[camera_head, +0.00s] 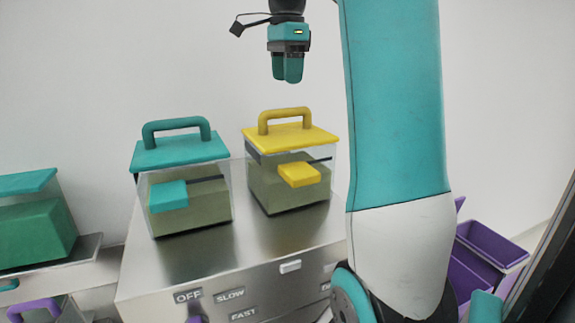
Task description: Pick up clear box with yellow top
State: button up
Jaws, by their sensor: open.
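The clear box with the yellow top (291,138) stands upright on a metal cabinet. It has a yellow arched handle, a yellow front latch and olive contents. My gripper (288,80) is above the yellow handle, pointing down, and apart from it. It is open and holds nothing; its fingers look close together from this angle. The right edge of the box is close to my arm's large teal link in the picture.
A similar clear box with a teal top (181,153) stands left of it on the same metal cabinet (190,262). Another teal-topped box (35,232) is at the far left. Purple bins (490,243) are at the right, behind my arm. A white wall is behind.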

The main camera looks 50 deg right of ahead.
aim_at(285, 116)
notch_tip(285, 116, down, 4)
jog(key=shift+a+r+b, duration=0.1)
jog(key=shift+r+b, duration=0.15)
jog(key=shift+b, duration=0.9)
notch_tip(285, 116, down, 6)
jog(key=b, duration=0.5)
jog(key=shift+w+r+b, duration=0.1)
jog(key=shift+r+b, duration=0.1)
jog(key=shift+b, duration=0.1)
jog(key=shift+f+b, duration=0.25)
jog(key=shift+b, duration=0.05)
grip_shut()
dwell(0.5)
